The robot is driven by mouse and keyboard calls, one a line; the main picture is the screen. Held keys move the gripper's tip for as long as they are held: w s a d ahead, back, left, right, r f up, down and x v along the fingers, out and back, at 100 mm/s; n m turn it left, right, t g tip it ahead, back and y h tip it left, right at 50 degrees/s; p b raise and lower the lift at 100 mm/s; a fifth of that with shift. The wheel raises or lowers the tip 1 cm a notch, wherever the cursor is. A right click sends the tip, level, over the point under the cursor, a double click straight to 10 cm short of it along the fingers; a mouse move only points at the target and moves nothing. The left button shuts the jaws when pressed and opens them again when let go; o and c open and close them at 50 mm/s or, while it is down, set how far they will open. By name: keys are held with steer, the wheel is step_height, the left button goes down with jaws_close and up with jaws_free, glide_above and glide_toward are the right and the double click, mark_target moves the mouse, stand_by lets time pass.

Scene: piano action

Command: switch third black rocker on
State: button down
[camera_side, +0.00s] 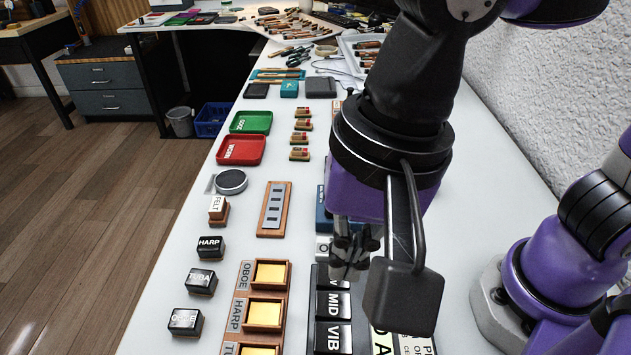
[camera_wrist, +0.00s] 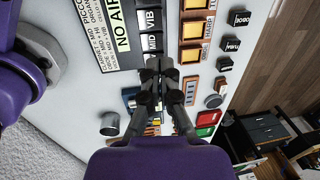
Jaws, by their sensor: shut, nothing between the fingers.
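A black strip of rockers stands at the bottom middle of the side view, with a rocker marked MID (camera_side: 333,305) and one marked VIB (camera_side: 333,338). Another rocker at its far end is partly hidden by my gripper. In the wrist view VIB (camera_wrist: 152,20) and MID (camera_wrist: 152,42) show just beyond my fingertips. Which way each rocker is tipped is too small to tell. My gripper (camera_side: 350,265) is shut and empty, pointing down over the far end of the strip; it also shows in the wrist view (camera_wrist: 160,65). Whether it touches a rocker I cannot tell.
Left of the strip is a wooden rack with yellow-bottomed compartments (camera_side: 263,313). Black blocks marked HARP (camera_side: 210,246) and TUBA (camera_side: 201,281) stand further left. Red (camera_side: 241,150) and green (camera_side: 250,122) trays lie farther back. A NO AIR panel (camera_wrist: 113,25) adjoins the strip.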

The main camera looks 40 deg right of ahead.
mark_target(321, 337)
steer(key=f, duration=0.4)
steer(key=w+a+f, duration=0.1)
steer(key=f, duration=0.8)
steer(key=shift+w+a+f, duration=0.15)
steer(key=shift+w+f, duration=0.05)
steer(key=shift+f, duration=0.2)
steer(key=shift+w+a+f+g+h, duration=0.1)
steer(key=shift+f+g+h, duration=0.2)
steer(key=shift+s+d+r, duration=0.3)
steer(key=shift+s+d, duration=0.25)
step_height(321, 337, up, 14)
steer(key=w+a, duration=0.1)
steer(key=shift+w+a, duration=0.2)
